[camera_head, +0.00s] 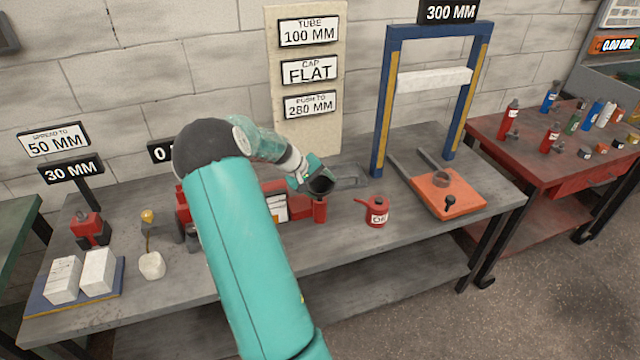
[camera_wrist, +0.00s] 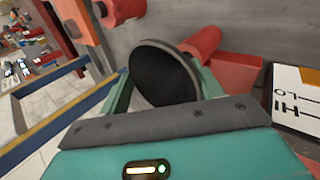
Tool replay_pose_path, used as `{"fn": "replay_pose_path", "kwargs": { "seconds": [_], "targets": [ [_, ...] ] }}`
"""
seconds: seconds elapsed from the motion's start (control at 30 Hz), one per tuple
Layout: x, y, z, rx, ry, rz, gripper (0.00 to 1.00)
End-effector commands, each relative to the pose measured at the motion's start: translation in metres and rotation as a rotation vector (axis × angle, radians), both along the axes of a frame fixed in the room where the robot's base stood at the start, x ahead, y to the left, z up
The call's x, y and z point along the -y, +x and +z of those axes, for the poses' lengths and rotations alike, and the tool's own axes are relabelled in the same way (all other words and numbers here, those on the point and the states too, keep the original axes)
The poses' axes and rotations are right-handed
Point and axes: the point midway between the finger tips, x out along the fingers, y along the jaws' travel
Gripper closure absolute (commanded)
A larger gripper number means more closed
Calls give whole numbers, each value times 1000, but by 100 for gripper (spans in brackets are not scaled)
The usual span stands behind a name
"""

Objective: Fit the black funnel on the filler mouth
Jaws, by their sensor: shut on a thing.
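My gripper (camera_head: 309,180) is shut on the black funnel (camera_head: 321,187), with the funnel between its teal fingers. In the wrist view the funnel (camera_wrist: 160,74) shows its wide dark bowl, tilted in the picture. A red upright cylinder (camera_head: 320,212), which looks like the filler neck, stands right below the funnel in the head view. In the wrist view a red cylinder (camera_wrist: 205,42) shows just behind the funnel's rim. The funnel's spout and the top of the neck are hidden, so I cannot tell whether they touch.
A red oil can (camera_head: 377,212) stands to the right on the grey bench (camera_head: 330,250). A white HI/LO gauge plate (camera_head: 275,207) is to the left of the cylinder. A blue frame (camera_head: 378,110) and an orange plate (camera_head: 447,193) stand further right.

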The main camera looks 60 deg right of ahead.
Motion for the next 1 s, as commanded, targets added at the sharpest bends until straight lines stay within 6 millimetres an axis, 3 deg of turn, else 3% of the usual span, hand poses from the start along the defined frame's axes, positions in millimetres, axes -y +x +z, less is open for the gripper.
{"fn": "replay_pose_path", "kwargs": {
  "seconds": [0.3, 0.33, 0.43, 1.0],
  "targets": [
    [0, 0, -8, 0, 0, 1, 80],
    [0, 0, -7, 0, 0, 1, 31],
    [0, 0, -8, 0, 1, 1, 11],
    [-5, 3, -12, 0, 10, 4, 10]
  ]
}}
